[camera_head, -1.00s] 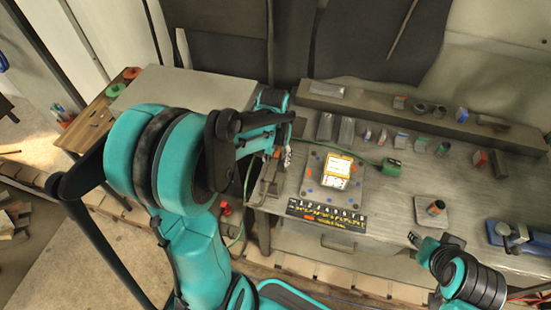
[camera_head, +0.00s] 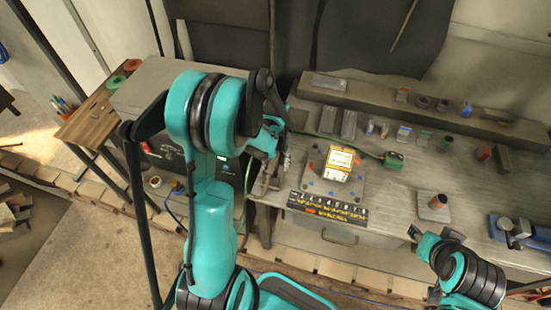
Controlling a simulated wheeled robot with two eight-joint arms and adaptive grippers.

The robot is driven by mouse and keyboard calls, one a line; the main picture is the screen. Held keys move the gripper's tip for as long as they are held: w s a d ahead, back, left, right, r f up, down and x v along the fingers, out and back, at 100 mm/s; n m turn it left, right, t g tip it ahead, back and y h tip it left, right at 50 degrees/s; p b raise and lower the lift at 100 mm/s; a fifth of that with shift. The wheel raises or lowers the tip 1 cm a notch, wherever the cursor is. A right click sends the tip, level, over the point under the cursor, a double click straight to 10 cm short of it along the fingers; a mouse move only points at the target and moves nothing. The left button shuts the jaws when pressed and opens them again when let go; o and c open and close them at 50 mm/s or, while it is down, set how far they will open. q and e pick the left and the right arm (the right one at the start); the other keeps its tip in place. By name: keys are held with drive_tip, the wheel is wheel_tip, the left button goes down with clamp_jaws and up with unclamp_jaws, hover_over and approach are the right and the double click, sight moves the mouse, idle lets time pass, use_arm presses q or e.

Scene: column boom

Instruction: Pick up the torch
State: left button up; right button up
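I cannot pick out the torch for certain. A small silvery metal piece (camera_head: 285,162), possibly part of it, hangs at the left end of the workbench (camera_head: 385,215), close beside my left gripper (camera_head: 277,138). The gripper is partly hidden behind its own wrist, so neither its opening nor any contact is clear. A green cable (camera_head: 345,143) runs from that end to a green block (camera_head: 394,160). My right gripper (camera_head: 414,233) is low at the bench's front edge, away from the metal piece; its fingers are too small to read.
A white and orange box (camera_head: 337,163) sits on a grey plate (camera_head: 316,183) with coloured dots. A numbered black strip (camera_head: 328,207) lies in front. A raised ledge (camera_head: 380,98) lines the back.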

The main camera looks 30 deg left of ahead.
use_arm(q)
drive_tip(key=shift+c, duration=0.3)
clamp_jaws()
drive_tip(key=shift+r, duration=0.1)
